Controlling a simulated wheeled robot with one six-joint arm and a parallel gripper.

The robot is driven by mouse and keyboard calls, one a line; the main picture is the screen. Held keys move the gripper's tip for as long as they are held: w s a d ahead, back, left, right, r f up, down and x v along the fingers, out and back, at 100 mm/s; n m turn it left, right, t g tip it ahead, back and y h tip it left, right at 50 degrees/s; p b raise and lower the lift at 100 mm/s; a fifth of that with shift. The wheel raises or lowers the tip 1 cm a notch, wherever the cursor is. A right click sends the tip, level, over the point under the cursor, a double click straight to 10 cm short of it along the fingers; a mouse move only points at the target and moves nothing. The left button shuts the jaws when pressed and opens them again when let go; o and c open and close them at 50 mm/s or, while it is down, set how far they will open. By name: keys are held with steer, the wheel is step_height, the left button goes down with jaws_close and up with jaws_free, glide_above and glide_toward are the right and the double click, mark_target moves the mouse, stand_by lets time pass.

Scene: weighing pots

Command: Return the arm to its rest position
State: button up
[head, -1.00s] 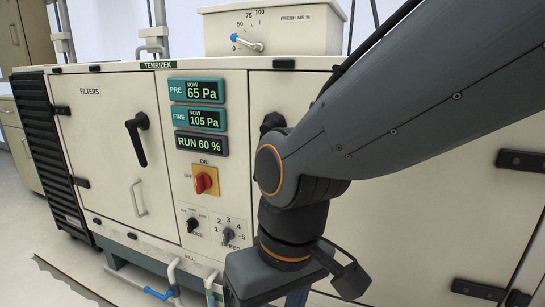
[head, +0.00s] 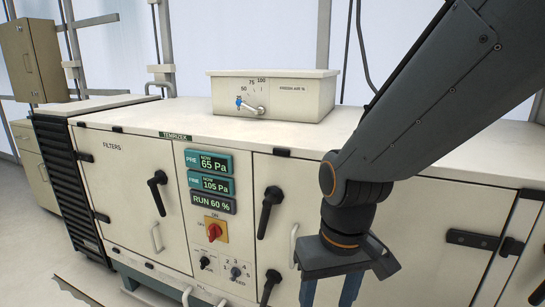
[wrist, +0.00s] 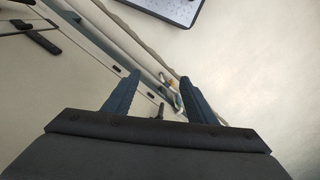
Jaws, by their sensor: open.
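My gripper (head: 328,290) hangs at the lower right of the head view, in front of the cream cabinet (head: 140,215). Its blue fingers point down and run off the bottom edge. In the wrist view my gripper (wrist: 155,90) shows its two fingers spread apart, with nothing held between them. My arm comes in from the upper right and hides part of the cabinet's right doors. The gripper appears apart from the cabinet front.
The cabinet bears a red switch (head: 215,230), green displays (head: 208,163) and black door handles (head: 268,212). A fresh air box (head: 272,95) stands on its top. Pipes (head: 188,298) show low in front. Pale floor (head: 30,240) is clear at left.

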steer(key=s+d+r+m+p, duration=0.2)
steer(key=d+r+p, duration=0.7)
steer(key=r+p, duration=0.3)
steer(key=shift+s+d+m+h+p, duration=0.2)
steer(key=shift+d+m+h+p, duration=0.15)
steer(key=shift+p, duration=0.95)
